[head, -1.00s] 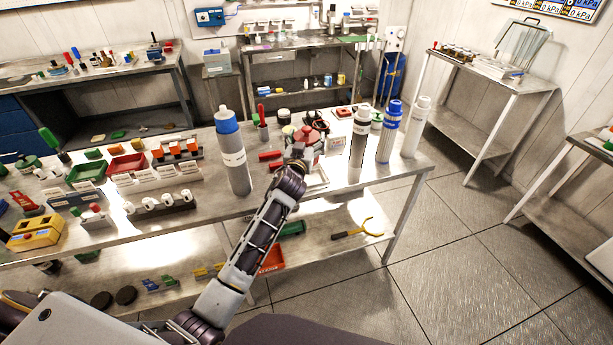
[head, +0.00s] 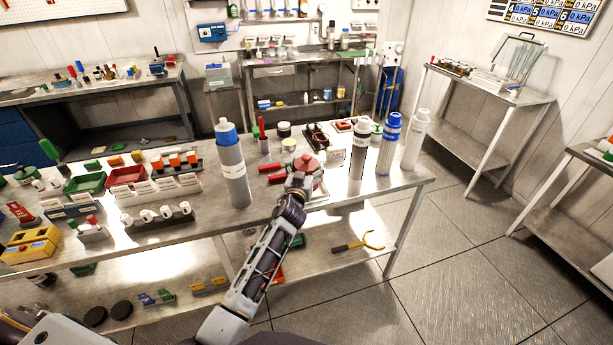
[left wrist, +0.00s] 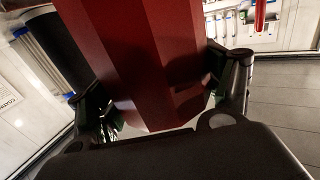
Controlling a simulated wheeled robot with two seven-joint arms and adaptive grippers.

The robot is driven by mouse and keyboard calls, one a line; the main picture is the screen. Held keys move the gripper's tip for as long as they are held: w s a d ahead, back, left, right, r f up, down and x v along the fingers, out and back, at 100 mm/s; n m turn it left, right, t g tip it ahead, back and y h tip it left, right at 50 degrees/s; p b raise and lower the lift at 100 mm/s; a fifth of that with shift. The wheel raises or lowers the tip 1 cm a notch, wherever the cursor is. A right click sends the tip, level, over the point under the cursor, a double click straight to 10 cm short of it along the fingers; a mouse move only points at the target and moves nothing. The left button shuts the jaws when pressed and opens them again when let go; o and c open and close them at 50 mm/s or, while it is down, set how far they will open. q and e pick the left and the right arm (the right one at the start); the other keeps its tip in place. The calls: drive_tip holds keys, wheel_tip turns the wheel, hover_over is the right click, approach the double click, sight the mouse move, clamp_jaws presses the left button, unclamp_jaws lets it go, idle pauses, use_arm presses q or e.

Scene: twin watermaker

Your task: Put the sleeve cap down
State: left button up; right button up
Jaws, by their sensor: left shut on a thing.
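My left gripper (head: 300,180) reaches over the near side of the middle bench, between the grey bottle with a blue band and the white bottles. It is shut on a red faceted piece, which I take to be the sleeve cap (head: 305,164). In the left wrist view the red piece (left wrist: 145,50) fills the middle, with a finger on each side. The gripper hides the bench below, so I cannot tell whether the cap touches it. My right gripper is not in view.
The grey blue-banded bottle (head: 232,165) stands left of the gripper. A white black-topped bottle (head: 358,155), a blue-capped bottle (head: 389,145) and a white bottle (head: 415,140) stand right. Red handles (head: 270,169) lie just left of the cap. The bench front edge (head: 330,200) is close.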

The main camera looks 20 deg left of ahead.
use_arm(q)
wheel_tip(320, 180, down, 3)
drive_tip(key=shift+f+b, duration=0.2)
drive_tip(key=shift+b, duration=0.2)
drive_tip(key=shift+f, duration=0.1)
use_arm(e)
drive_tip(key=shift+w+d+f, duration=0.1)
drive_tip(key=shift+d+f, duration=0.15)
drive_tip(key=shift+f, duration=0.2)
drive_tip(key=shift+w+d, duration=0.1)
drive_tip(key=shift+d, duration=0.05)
use_arm(q)
drive_tip(key=shift+f, duration=0.1)
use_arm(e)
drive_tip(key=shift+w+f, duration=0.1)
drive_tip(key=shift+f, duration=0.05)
use_arm(q)
drive_tip(key=o, duration=1)
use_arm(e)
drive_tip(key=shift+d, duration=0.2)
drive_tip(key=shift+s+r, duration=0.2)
